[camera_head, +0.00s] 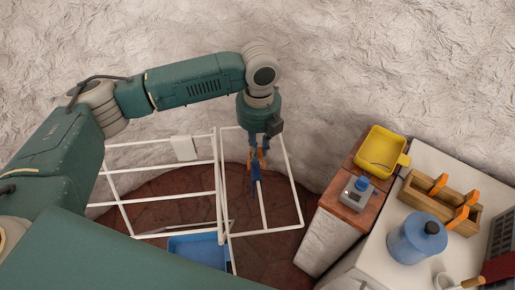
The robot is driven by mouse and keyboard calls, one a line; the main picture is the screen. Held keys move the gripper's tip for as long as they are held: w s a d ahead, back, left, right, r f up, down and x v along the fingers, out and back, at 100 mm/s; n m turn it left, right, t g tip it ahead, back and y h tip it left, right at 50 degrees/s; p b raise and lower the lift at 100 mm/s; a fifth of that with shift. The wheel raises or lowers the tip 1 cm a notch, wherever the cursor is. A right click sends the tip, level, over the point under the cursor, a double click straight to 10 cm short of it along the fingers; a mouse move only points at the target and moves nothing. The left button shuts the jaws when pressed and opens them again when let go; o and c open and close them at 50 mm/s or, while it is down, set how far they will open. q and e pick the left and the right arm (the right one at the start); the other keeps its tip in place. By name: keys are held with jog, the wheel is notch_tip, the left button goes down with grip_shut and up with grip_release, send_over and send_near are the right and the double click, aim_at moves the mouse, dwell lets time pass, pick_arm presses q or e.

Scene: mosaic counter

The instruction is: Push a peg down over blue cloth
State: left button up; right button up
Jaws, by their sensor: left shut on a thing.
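A white wire drying rack (218,178) stands at the wall. A narrow strip of blue cloth (257,198) hangs at a bar of its right section. My left gripper (258,158) points down from above, right over the top of the cloth. It is shut on an orange peg (253,163), which is at the top of the cloth. The gripper partly hides the peg, and I cannot tell how far it sits over the cloth and bar. More orange pegs (438,184) stand on a wooden box (424,200) on the right counter. My right gripper is not in view.
A blue tub (200,250) lies below the rack. On the right are a yellow container (382,150), a small grey device with a blue top (357,190), and a blue pot (415,240). Open floor lies between rack and counter.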

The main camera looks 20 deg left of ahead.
pick_arm(q)
jog(key=shift+f+b, duration=1.45)
jog(key=shift+b, duration=0.3)
jog(key=shift+f+b, duration=0.3)
jog(key=shift+f, duration=0.95)
jog(key=o, duration=1)
notch_tip(320, 180, up, 12)
jog(key=shift+r, duration=0.1)
